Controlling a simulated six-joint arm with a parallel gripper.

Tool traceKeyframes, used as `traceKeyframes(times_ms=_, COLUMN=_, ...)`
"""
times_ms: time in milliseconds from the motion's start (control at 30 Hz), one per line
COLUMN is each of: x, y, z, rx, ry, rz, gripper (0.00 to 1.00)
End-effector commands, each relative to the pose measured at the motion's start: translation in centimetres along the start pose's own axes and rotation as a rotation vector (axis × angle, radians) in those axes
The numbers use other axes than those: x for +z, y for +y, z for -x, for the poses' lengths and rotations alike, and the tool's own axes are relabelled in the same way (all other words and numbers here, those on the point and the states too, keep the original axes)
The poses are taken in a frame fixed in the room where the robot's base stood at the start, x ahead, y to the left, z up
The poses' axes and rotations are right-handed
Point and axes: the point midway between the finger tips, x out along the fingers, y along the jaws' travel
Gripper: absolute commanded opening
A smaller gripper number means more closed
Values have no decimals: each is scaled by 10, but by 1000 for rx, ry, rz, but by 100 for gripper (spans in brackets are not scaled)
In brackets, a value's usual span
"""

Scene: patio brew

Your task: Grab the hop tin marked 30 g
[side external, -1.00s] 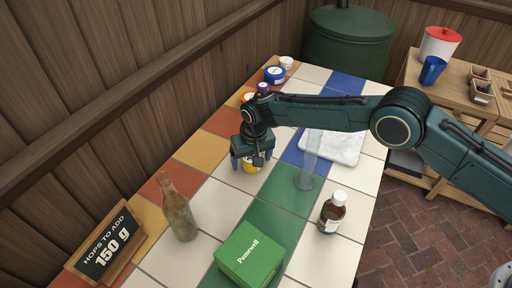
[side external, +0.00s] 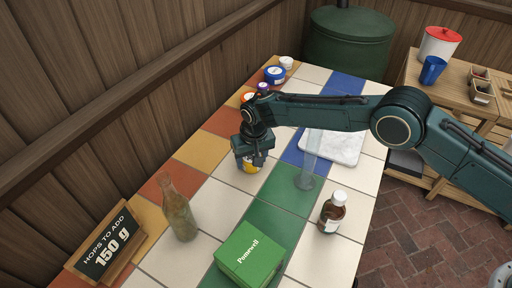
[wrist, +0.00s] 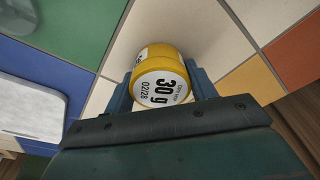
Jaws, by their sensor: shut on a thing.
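The hop tin (wrist: 160,85) is yellow with a white label reading "30 g" and "02/28" in the wrist view. My gripper (wrist: 165,92) is shut on this tin, with a finger on either side of it. In the side external view my gripper (side external: 250,160) is over the middle of the tiled table, and the yellow tin (side external: 247,166) shows partly below the fingers. The fingers hide much of the tin there. I cannot tell whether the tin touches the tiles.
A glass bottle (side external: 177,212), a green box (side external: 249,257), a brown bottle (side external: 332,214) and a clear cylinder (side external: 306,170) stand around. A sign (side external: 107,245) reads "150 g". A blue tin (side external: 274,75) and other small tins stand behind. A white slab (side external: 335,145) lies right.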

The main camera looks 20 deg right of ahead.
Motion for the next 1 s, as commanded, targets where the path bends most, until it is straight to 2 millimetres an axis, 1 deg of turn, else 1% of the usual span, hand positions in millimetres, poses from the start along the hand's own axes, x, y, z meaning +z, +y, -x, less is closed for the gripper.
traceKeyframes(times_ms=167, x=-2, y=0, z=8, rx=-1, ry=1, rz=0, gripper=34)
traceKeyframes(times_ms=367, x=-5, y=0, z=30, rx=-2, ry=3, rz=0, gripper=34)
traceKeyframes(times_ms=567, x=-11, y=-1, z=66, rx=-2, ry=4, rz=1, gripper=34)
traceKeyframes(times_ms=800, x=-18, y=0, z=119, rx=-2, ry=4, rz=0, gripper=34)
traceKeyframes(times_ms=1000, x=-24, y=0, z=158, rx=-1, ry=3, rz=-1, gripper=34)
